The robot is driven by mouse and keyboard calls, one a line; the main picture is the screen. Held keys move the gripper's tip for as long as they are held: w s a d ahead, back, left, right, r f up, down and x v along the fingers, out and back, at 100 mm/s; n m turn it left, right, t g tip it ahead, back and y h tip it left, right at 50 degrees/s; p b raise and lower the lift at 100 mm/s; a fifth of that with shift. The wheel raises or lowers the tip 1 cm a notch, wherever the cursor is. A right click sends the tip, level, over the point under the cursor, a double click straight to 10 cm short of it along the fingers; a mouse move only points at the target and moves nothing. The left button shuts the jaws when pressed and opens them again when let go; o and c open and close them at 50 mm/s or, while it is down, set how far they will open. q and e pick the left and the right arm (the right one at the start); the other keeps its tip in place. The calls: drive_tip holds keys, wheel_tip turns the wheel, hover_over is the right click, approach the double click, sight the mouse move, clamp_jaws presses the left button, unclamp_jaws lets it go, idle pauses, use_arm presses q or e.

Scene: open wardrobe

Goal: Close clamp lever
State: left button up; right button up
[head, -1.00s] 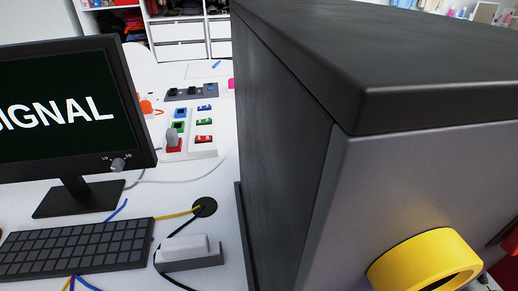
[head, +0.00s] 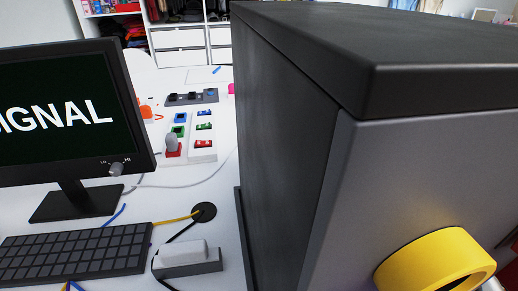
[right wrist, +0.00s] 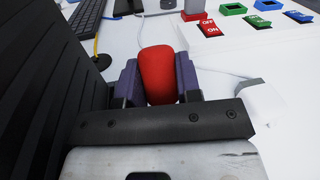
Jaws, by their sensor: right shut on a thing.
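In the right wrist view, my right gripper (right wrist: 158,82) is shut on a red rounded handle (right wrist: 157,64). Its two purple-grey fingers press the handle from both sides. The handle looks like the clamp lever's grip, but its lower end and any clamp body are hidden behind the gripper. The handle is beside a dark ribbed wall and above the white table. The right gripper cannot be made out in the head view. My left gripper is in neither view.
A large grey box with a black top (head: 400,60) fills the right of the head view, with a yellow ring (head: 436,262) on its front. A monitor (head: 60,115), keyboard (head: 75,250), grey-white rocker block (head: 187,256) and switch panel (head: 200,145) stand left on the white table.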

clamp_jaws()
drive_tip(key=shift+d+r+y+p, duration=0.2)
drive_tip(key=shift+y+p, duration=0.1)
drive_tip(key=shift+p, duration=0.25)
drive_tip(key=shift+w+d+y, duration=0.1)
drive_tip(key=shift+d+y, duration=0.1)
drive_tip(key=shift+y, duration=0.2)
drive_tip(key=shift+d+f+y, duration=0.15)
drive_tip(key=shift+d+y, duration=0.05)
drive_tip(key=shift+y, duration=0.1)
drive_tip(key=shift+d+m+y, duration=0.2)
drive_tip(key=shift+m+y, duration=0.1)
drive_tip(key=shift+y, duration=0.1)
drive_tip(key=o, duration=0.7)
unclamp_jaws()
